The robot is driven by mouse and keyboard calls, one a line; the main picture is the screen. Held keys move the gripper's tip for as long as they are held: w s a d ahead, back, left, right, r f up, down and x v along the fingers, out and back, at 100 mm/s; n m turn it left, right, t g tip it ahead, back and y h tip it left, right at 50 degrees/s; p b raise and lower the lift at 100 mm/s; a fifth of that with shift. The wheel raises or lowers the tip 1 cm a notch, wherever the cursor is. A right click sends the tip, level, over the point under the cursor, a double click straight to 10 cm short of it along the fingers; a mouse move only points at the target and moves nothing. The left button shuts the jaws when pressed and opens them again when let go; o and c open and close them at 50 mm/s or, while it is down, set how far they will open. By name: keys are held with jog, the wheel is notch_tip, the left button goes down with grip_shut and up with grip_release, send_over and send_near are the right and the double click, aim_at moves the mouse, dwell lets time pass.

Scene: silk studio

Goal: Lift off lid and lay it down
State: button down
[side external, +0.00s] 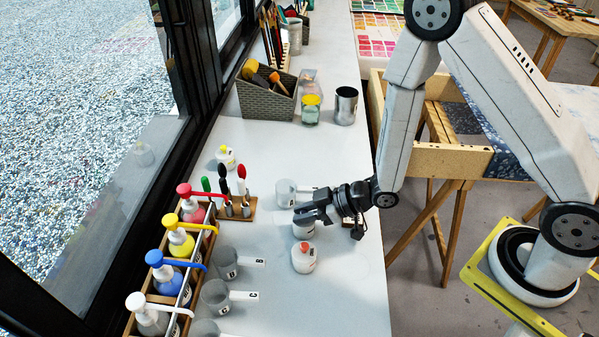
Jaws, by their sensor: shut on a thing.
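My gripper (308,214) is above the white work table (345,285), pointing left. It is shut at the top of a small white jar (303,231), and its dark fingers cover the top, so the lid between them is hidden. I cannot tell whether the lid still touches the jar. A white bottle with a red cap (303,257) stands upright just in front of the jar.
A clear cup (285,193) stands just behind the gripper; cups marked B (228,263) and C (216,297) stand front left. A wooden crate (135,300) of pump bottles lines the window side. The table is bare at front right and middle back.

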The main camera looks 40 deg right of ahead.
aim_at(304, 212)
jog(key=shift+r, duration=0.1)
jog(key=shift+r, duration=4.9)
jog(key=shift+s+d+f, duration=0.2)
jog(key=shift+s+f, duration=0.05)
jog(key=s+d+f+n+g+y, duration=0.2)
jog(key=s+d+f+n+g, duration=0.1)
jog(key=s, duration=0.6)
jog(key=shift+s+d+f+n+g+y, duration=0.25)
jog(key=shift+f+n+g+y, duration=0.15)
jog(key=shift+f+n, duration=0.45)
jog(key=shift+f, duration=0.15)
jog(key=shift+f, duration=1.95)
